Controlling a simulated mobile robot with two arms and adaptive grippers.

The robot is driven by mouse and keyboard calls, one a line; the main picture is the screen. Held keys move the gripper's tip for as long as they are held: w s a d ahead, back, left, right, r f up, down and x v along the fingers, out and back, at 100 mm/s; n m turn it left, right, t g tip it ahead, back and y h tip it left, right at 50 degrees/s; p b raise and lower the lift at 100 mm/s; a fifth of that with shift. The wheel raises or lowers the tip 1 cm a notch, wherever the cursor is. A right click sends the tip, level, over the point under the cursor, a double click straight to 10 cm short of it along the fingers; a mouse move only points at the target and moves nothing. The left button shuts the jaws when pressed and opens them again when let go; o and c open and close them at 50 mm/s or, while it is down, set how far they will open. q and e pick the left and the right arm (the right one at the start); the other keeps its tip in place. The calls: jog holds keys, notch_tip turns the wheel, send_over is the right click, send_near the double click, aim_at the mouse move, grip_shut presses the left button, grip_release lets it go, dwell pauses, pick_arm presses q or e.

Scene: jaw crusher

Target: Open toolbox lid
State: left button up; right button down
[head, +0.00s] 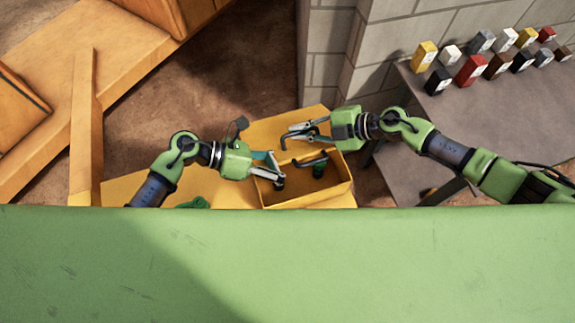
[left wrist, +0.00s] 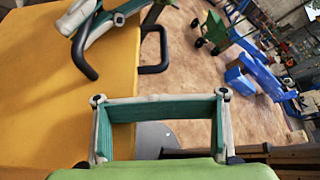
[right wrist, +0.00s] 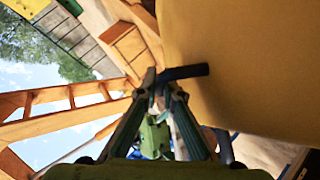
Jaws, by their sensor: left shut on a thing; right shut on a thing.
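The yellow toolbox (head: 335,193) stands open at its top in the head view, with a dark, partly green item (head: 316,162) inside. Its yellow lid (head: 268,131) is raised at the back and also fills the left of the left wrist view (left wrist: 50,115) and the right of the right wrist view (right wrist: 245,60). My right gripper (head: 291,133) is shut on a black handle (right wrist: 190,72) on the lid. My left gripper (head: 276,170) is at the box's left rim, shut on part of the toolbox; the exact contact is hard to see.
A grey table (head: 490,110) with several small coloured boxes stands at the right. A grey block wall (head: 328,50) is behind. Orange beams (head: 85,130) lie at the left. A large green surface (head: 280,265) fills the bottom of the head view.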

jog(key=shift+w+a+r, duration=0.25)
jog(key=shift+a+r, duration=0.2)
jog(key=shift+r, duration=0.1)
pick_arm(q)
jog(key=shift+w+a+r, duration=0.1)
jog(key=shift+w+r, duration=0.25)
jog(key=shift+r, duration=0.35)
pick_arm(e)
jog(key=shift+s+f, duration=0.1)
jog(key=c, duration=2.2)
grip_release()
jog(key=shift+s, duration=0.1)
pick_arm(q)
jog(key=shift+a+r, duration=0.1)
jog(key=shift+a, duration=0.15)
pick_arm(e)
jog(key=shift+o, duration=0.2)
jog(key=shift+a, duration=0.1)
